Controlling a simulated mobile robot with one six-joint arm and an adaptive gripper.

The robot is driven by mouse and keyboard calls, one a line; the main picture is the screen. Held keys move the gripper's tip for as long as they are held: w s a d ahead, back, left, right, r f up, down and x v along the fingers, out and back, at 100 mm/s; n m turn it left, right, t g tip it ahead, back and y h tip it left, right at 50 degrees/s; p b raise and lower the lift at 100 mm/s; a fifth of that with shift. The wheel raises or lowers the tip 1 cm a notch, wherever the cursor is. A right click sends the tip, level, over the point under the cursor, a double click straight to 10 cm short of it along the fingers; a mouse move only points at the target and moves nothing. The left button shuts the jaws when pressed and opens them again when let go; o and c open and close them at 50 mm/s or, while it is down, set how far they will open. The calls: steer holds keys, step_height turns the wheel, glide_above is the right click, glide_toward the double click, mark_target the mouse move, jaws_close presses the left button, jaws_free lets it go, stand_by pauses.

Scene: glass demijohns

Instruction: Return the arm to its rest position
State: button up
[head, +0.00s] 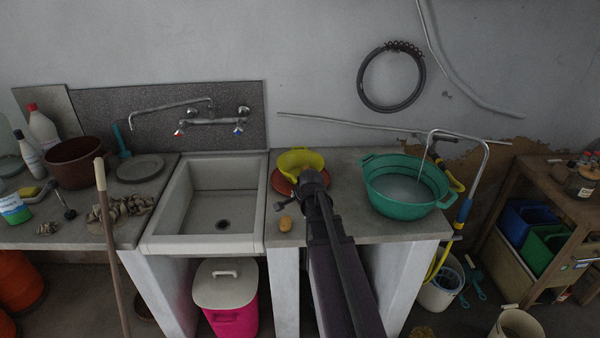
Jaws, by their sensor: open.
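My arm reaches up from the bottom centre over the grey counter. My gripper (311,182) is at its far end, seen from behind, just in front of a yellow bowl-like thing (301,159). Its fingers are mostly hidden by the wrist. It is open, and I see nothing held in it. Whether it touches the yellow thing cannot be told. An orange-red dish (280,182) shows under the yellow thing. A small tan cork-like piece (285,224) lies on the counter to the left of the arm.
A green basin (405,197) stands close on the right, with a metal hooked tube (487,165) beside it. A white sink (165,222) is on the left. A lidded pink bin (231,318) stands below. A wooden stick (108,225) leans at the left.

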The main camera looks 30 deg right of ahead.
stand_by(0.4)
steer(key=s+a+f+n+g, duration=0.1)
steer(key=s+a+n+g, duration=0.2)
steer(key=s+a+n, duration=0.5)
steer(key=s+a+f+n+g+y, duration=0.1)
steer(key=s+a+n, duration=0.6)
steer(key=a, duration=0.7)
steer(key=shift+s+a+f+n+g, duration=0.15)
steer(key=shift+s+n+g, duration=0.2)
steer(key=shift+n+g, duration=0.6)
stand_by(0.5)
